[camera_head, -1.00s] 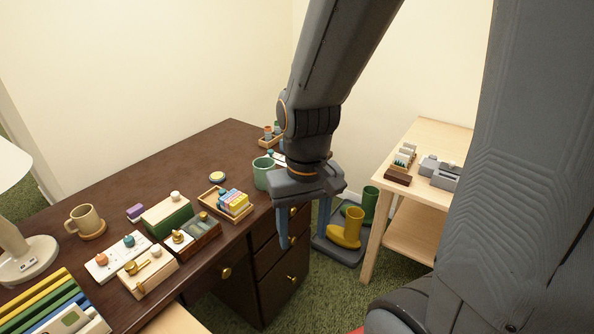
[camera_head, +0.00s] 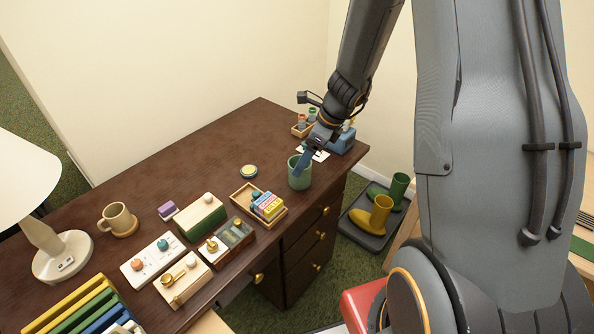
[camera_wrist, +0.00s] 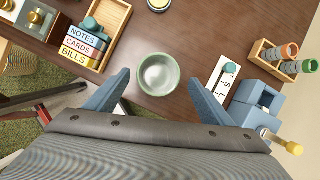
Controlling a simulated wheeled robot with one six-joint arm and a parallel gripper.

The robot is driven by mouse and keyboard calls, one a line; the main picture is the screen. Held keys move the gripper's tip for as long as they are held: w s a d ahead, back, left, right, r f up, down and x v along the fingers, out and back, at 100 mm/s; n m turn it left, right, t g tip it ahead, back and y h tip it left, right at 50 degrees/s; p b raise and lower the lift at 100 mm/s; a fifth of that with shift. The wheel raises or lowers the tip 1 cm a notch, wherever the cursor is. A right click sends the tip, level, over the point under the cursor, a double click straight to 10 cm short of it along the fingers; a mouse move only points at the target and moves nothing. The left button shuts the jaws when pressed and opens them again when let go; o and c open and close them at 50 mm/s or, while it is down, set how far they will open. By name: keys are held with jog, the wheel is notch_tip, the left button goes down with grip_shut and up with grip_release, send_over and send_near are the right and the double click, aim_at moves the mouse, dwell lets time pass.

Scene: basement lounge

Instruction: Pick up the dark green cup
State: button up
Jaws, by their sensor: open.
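The dark green cup (camera_head: 299,172) stands upright on the brown desk near its right edge, and shows as a muted, greyish green. In the wrist view the cup (camera_wrist: 158,74) is seen from above, empty, centred just ahead of my open fingers. My gripper (camera_wrist: 159,88) is open, with one blue fingertip on each side of the cup's near part and gaps between.
A wooden tray with labelled blocks (camera_wrist: 83,46) lies left of the cup. A tan mug (camera_head: 117,219) and a lamp (camera_head: 58,255) stand at the desk's left.

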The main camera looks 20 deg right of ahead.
aim_at(303, 183)
jog(key=x, duration=0.3)
jog(key=shift+a+f, duration=0.1)
jog(key=shift+a, duration=0.2)
jog(key=shift+x, duration=2.3)
jog(key=c, duration=1.2)
